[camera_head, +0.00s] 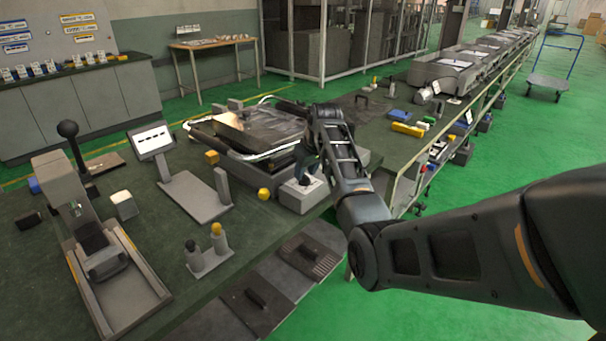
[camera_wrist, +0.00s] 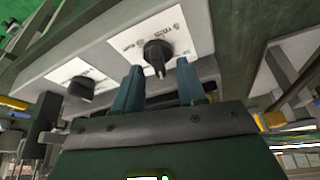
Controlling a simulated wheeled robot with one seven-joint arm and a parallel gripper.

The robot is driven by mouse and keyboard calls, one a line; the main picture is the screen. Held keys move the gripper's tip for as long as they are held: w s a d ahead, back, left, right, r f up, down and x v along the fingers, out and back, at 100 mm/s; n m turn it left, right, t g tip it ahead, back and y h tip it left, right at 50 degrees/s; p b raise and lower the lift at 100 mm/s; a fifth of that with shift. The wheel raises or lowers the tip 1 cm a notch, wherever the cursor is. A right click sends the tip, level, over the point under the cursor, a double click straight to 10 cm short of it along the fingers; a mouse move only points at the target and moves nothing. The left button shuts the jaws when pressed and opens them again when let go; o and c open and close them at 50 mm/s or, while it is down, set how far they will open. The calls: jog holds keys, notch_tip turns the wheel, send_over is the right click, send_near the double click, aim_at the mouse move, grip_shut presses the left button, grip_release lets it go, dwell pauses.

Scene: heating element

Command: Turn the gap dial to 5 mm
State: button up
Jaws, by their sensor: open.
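The gap dial (camera_wrist: 157,54) is a black knob on a white marked plate in the wrist view. The marks show at an angle and seem to include "mm", but are too small to read surely. My gripper (camera_wrist: 159,82) is open, its two fingers pointing at the dial, one to each side of it in the picture. I cannot tell whether they touch it. A second black knob (camera_wrist: 81,88) sits on another white plate to the left. In the head view, my gripper (camera_head: 308,168) is over the grey control box (camera_head: 298,199) and hides most of its top.
A machine with a dark plate (camera_head: 265,128) stands behind the box on the green bench (camera_head: 140,235). A sign stand (camera_head: 195,197) and a lever press (camera_head: 115,270) are to the left.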

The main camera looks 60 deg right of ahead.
jog(key=shift+x, duration=1.15)
jog(key=shift+d, duration=0.1)
grip_shut()
